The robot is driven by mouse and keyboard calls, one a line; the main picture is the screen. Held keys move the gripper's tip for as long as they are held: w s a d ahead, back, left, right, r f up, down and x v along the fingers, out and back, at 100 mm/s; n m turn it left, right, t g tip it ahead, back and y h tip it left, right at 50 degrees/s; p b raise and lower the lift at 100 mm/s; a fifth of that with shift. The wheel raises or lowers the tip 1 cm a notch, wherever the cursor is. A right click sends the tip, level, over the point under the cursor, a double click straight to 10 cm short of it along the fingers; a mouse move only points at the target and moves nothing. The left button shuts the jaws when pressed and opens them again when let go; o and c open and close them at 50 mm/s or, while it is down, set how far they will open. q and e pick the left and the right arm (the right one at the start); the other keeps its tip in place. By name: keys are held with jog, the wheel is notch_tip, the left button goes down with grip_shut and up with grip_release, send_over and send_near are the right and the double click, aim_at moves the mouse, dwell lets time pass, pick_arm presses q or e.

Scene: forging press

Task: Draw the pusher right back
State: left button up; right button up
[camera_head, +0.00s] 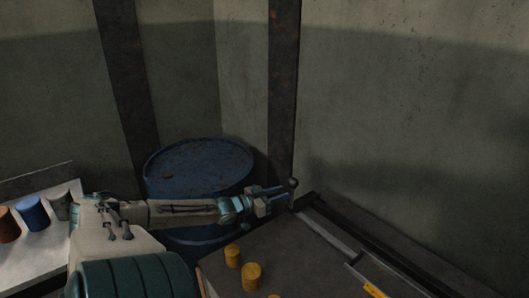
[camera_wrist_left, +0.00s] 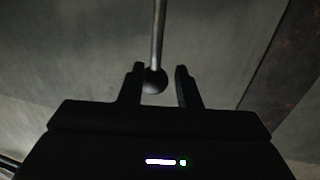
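A dark ball knob (camera_head: 293,183) stands at the far corner of the table, by the end of a rail. In the left wrist view the knob (camera_wrist_left: 154,81) sits at the end of a thin rod (camera_wrist_left: 158,35). My left gripper (camera_head: 283,193) reaches to the knob from the left. In the left wrist view its two fingers (camera_wrist_left: 160,82) are apart, with the knob between them, nearer the left finger. A gap shows on the right side; contact on the left is unclear. The pusher's head is not clearly visible. My right gripper is out of view.
A grey table (camera_head: 300,262) holds several yellow cylinders (camera_head: 251,276). A blue barrel (camera_head: 198,168) stands behind my left arm. Coloured cylinders (camera_head: 32,212) stand at left. Walls close the back.

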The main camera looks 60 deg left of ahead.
pick_arm(q)
jog(key=s, duration=0.2)
jog(key=s+p, duration=0.1)
jog(key=s, duration=0.1)
jog(key=s+a+p, duration=0.1)
jog(key=shift+s, duration=0.4)
dwell(0.3)
